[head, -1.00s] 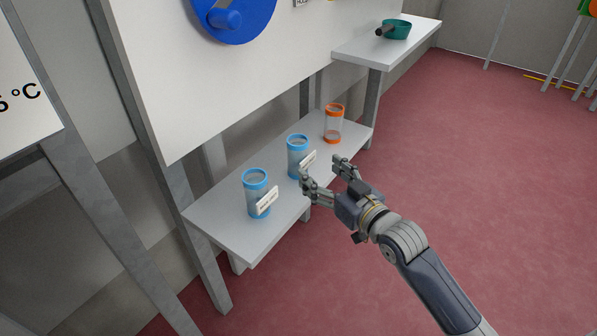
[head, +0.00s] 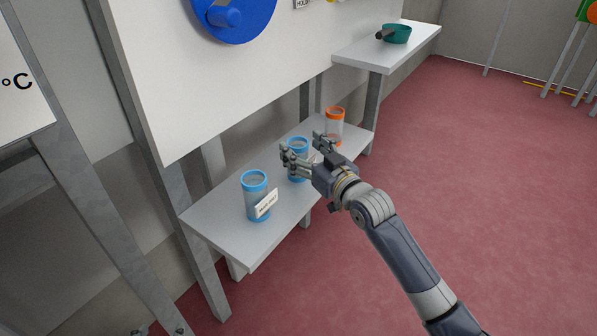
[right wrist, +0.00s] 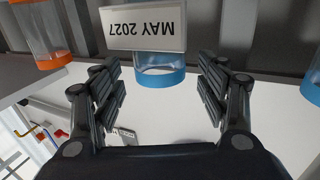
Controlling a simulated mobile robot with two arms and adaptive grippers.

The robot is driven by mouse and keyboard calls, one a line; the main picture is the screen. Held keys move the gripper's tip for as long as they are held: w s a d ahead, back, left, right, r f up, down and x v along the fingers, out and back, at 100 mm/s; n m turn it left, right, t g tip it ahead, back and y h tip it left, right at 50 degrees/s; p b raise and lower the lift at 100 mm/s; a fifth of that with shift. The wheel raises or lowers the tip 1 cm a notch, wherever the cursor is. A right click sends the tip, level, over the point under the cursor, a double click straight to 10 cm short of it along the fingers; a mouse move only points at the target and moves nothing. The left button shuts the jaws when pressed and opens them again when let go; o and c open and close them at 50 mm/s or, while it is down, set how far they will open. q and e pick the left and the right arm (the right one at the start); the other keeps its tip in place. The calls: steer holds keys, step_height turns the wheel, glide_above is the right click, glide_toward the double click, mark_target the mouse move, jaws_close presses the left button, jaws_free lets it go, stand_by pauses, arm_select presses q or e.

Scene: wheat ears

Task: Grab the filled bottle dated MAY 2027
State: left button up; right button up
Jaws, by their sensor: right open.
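The middle blue-rimmed clear bottle (head: 299,140) stands upright on the low white shelf, partly hidden by my right gripper (head: 303,146). In the right wrist view, upside down, its white label (right wrist: 145,27) reads MAY 2027. Its blue end (right wrist: 160,79) shows between the spread fingers of the right gripper (right wrist: 161,66), which is open and empty. A nearer blue-rimmed bottle (head: 254,184) has a label too small to read in the head view. How full the bottles are is hard to tell. Small dark tips, perhaps my left gripper (head: 160,331), show at the bottom edge.
An orange-rimmed bottle (head: 335,122) stands at the shelf's far end, close beyond my right gripper. The low shelf (head: 225,222) has metal legs and a white panel (head: 170,80) behind it. A higher shelf (head: 360,52) holds a teal bowl (head: 398,33). Red floor is clear at right.

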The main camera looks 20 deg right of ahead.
steer(key=shift+x, duration=1.2)
jaws_close()
arm_select(q)
steer(key=shift+w+d+r+t, duration=0.3)
steer(key=shift+w+r+t, duration=0.2)
steer(key=shift+w+r, duration=0.1)
steer(key=shift+w+d+r+t, duration=0.25)
steer(key=shift+w+r+t, duration=0.25)
steer(key=shift+w+r, duration=0.1)
steer(key=shift+s+f, duration=0.1)
steer(key=shift+s, duration=0.05)
arm_select(e)
steer(key=shift+r, duration=0.25)
steer(key=shift+r, duration=0.25)
arm_select(q)
steer(key=s+a+f+g+p, duration=0.2)
steer(key=s+g, duration=0.2)
steer(key=s, duration=0.2)
steer(key=s+a+f+g+y+p, duration=0.1)
steer(key=s+a+f+g+p, duration=0.1)
steer(key=s, duration=0.5)
steer(key=shift+s+a+f+g+y, duration=0.2)
steer(key=shift+a+f+g+y, duration=0.1)
steer(key=shift+f+g, duration=0.6)
arm_select(e)
steer(key=s+d+r, duration=0.2)
steer(key=s, duration=0.5)
steer(key=s+d+r, duration=0.2)
steer(key=s+d, duration=0.1)
steer(key=s, duration=0.5)
